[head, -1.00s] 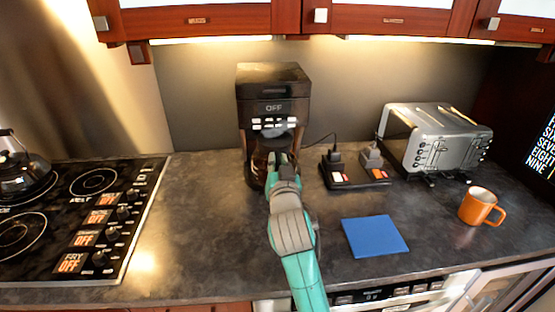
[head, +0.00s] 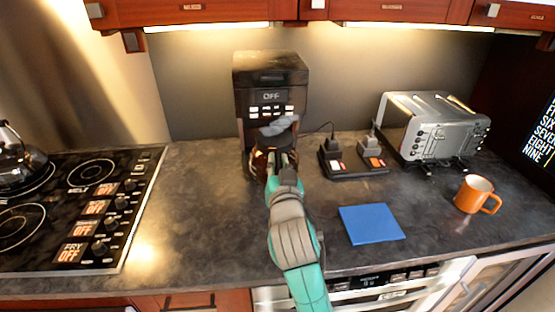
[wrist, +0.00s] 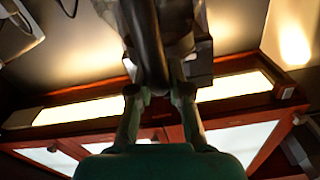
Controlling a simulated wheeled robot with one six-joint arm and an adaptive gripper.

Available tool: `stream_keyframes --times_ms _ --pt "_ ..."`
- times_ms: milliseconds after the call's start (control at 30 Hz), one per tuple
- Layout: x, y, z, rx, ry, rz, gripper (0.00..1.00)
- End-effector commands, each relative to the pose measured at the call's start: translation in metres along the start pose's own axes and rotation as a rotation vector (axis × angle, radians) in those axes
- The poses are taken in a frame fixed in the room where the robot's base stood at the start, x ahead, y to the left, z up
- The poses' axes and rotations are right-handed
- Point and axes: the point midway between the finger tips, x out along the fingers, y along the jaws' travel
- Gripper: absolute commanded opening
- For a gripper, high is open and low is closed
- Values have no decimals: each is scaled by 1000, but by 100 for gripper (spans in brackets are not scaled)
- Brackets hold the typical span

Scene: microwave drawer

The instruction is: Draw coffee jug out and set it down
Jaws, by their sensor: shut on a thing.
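The coffee jug (head: 261,163) is a dark glass jug in the black coffee maker (head: 270,75), mostly hidden behind my gripper. My gripper (head: 283,160) reaches to the front of the machine and is shut on the jug's handle. In the wrist view the dark handle (wrist: 147,45) runs between the two fingers of my gripper (wrist: 158,92). The coffee maker's display reads OFF. A blue square mat (head: 372,224) lies flat on the counter to the right of my arm.
A power strip (head: 354,165) with plugs sits right of the coffee maker. A toaster (head: 435,130) and an orange mug (head: 477,195) stand farther right. A stove (head: 70,205) is at left. The counter (head: 195,215) left of my arm is clear.

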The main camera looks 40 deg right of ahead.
Motion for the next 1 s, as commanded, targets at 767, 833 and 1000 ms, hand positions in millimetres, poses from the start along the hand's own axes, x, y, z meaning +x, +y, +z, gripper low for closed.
stream_keyframes --times_ms 767,833,1000 --pt "-41 -1 -2 2 5 -2 0" --pt "-45 -1 -2 1 5 -2 0" --pt "-52 0 -1 1 4 -2 0"
